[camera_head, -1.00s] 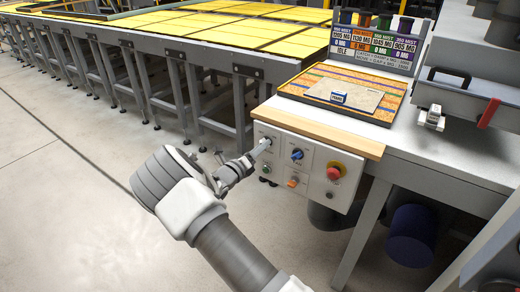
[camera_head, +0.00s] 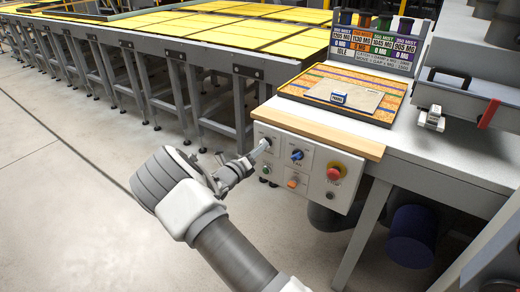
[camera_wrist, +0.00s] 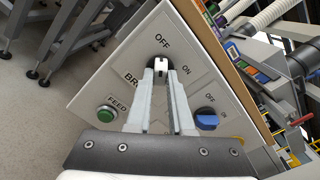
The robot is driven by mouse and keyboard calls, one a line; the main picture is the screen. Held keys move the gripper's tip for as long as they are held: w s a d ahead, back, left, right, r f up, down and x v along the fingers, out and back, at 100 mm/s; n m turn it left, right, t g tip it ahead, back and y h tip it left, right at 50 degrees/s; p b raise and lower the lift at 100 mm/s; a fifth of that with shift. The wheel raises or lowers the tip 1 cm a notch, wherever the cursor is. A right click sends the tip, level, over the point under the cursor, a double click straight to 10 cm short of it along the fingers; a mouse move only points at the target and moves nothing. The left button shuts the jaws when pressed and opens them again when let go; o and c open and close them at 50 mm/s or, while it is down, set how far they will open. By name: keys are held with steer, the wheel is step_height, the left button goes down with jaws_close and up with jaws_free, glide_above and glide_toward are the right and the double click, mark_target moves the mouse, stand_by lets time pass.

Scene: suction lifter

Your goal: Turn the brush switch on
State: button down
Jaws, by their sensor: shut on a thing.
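The brush switch (camera_wrist: 160,65) is a small dark knob with a white mark, at the upper left of a white control panel (camera_head: 322,159). In the wrist view its label is partly hidden behind my fingers; only "BR" shows, with "OFF" above the knob and "ON" to its right. The white mark points up toward "OFF". My gripper (camera_wrist: 160,76) is shut on the knob, one finger on each side. In the head view my gripper (camera_head: 263,146) reaches the panel from the left and covers most of the knob.
A blue knob (camera_head: 297,155) sits right of the brush switch. A green feed button (camera_wrist: 106,114) is below it, with an orange knob (camera_head: 292,184) and a red stop button (camera_head: 334,173) nearby. A wooden table edge (camera_head: 318,132) overhangs the panel. The floor to the left is clear.

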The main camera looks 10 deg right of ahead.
steer(key=shift+f+m+b, duration=0.15)
steer(key=shift+m+b, duration=4.4)
steer(key=shift+m, duration=4.05)
steer(key=c, duration=0.8)
jaws_free()
steer(key=shift+a, duration=0.1)
steer(key=p+v, duration=0.3)
steer(key=v, duration=1.4)
